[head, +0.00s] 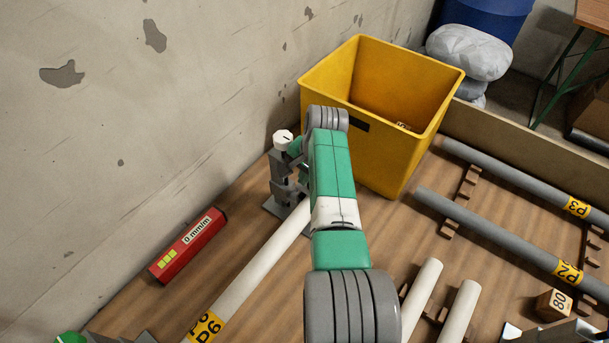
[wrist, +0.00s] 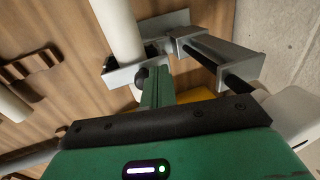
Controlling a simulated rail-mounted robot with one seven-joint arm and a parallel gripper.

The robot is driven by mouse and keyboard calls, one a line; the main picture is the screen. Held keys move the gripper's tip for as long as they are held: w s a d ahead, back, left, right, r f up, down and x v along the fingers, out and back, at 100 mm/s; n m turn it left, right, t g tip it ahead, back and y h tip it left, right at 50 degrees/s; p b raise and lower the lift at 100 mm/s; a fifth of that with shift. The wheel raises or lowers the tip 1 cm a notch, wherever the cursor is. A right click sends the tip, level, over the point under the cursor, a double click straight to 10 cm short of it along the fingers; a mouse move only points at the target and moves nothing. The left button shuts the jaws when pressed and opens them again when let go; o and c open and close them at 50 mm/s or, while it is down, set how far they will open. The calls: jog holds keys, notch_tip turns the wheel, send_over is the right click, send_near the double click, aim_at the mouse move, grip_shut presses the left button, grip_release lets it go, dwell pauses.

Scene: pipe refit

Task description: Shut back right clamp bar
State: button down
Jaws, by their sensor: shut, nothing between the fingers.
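The back clamp (head: 283,180) stands at the far end of a white pipe (head: 262,258), between the wall and the yellow bin. Its grey parts rise above the pipe, with a white knob-like piece (head: 283,140) at the top. In the wrist view, a grey bar with a dark rod (wrist: 222,60) runs right and towards the camera, beside the pipe end rather than across it. My gripper (wrist: 152,76) is shut and empty, its narrow green fingers close to the clamp's base plate. I cannot tell whether they touch. In the head view my arm mostly hides the gripper.
A yellow bin (head: 427,112) stands right behind the clamp. The wall (head: 140,110) is close on the left. A red level-like tool (head: 188,245) lies by the wall. Grey pipes (head: 490,225) lie on wooden rests at right, with short white pipes (head: 421,290) nearer.

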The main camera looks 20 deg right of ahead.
jog(key=p+v, duration=0.5)
jog(key=v, duration=0.2)
jog(key=shift+r+p, duration=0.3)
jog(key=shift+r, duration=0.1)
jog(key=shift+s, duration=0.1)
